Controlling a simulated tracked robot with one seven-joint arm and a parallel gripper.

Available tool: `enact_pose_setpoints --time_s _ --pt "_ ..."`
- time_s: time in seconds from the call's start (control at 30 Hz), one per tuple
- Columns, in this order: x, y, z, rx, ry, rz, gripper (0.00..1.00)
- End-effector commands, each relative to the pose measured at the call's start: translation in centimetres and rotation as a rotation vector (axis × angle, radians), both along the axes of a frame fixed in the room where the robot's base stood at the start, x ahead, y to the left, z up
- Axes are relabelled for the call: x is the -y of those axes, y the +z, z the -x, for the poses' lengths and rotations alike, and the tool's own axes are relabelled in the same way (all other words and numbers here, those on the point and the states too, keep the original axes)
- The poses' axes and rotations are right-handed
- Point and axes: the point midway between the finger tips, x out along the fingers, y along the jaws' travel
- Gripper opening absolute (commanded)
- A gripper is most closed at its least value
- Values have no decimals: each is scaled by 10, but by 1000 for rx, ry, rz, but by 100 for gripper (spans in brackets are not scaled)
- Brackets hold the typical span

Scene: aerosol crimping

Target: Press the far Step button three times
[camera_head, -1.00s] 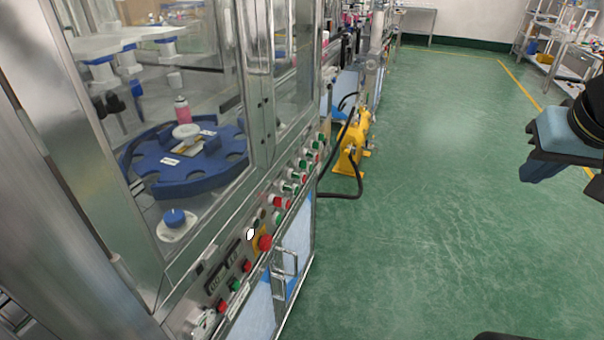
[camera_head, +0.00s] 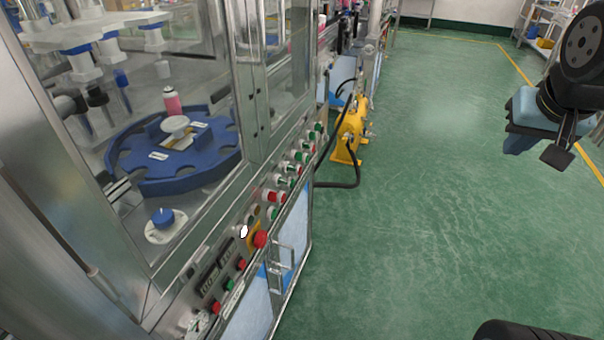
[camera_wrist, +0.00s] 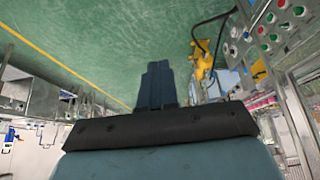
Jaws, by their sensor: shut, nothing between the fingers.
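A row of red, green and white buttons (camera_head: 297,169) runs along the machine's sloped front panel. It also shows in the wrist view (camera_wrist: 270,18) at the upper right. The labels are too small to read, so I cannot tell which button is the far Step button. My gripper (camera_wrist: 157,68) is shut and empty, its blue fingers together over the green floor in the wrist view. In the head view its blue body shows at the right, well apart from the panel across the aisle.
A red mushroom button (camera_head: 261,239) and a door handle (camera_head: 283,262) stick out from the machine front. Behind glass is a blue turntable (camera_head: 180,185). A yellow unit (camera_head: 348,135) with a black hose (camera_head: 340,185) stands by the machine. The green floor (camera_head: 430,200) is clear.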

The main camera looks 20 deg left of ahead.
Motion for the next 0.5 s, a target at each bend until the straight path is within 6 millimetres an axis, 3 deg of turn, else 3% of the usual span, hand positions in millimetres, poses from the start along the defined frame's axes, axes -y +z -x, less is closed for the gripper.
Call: enact_pose_setpoints --time_s 0.2,0.5 --pt "-26 -36 -60 18 -4 -22 0" --pt "-71 -95 -127 46 1 -105 0"
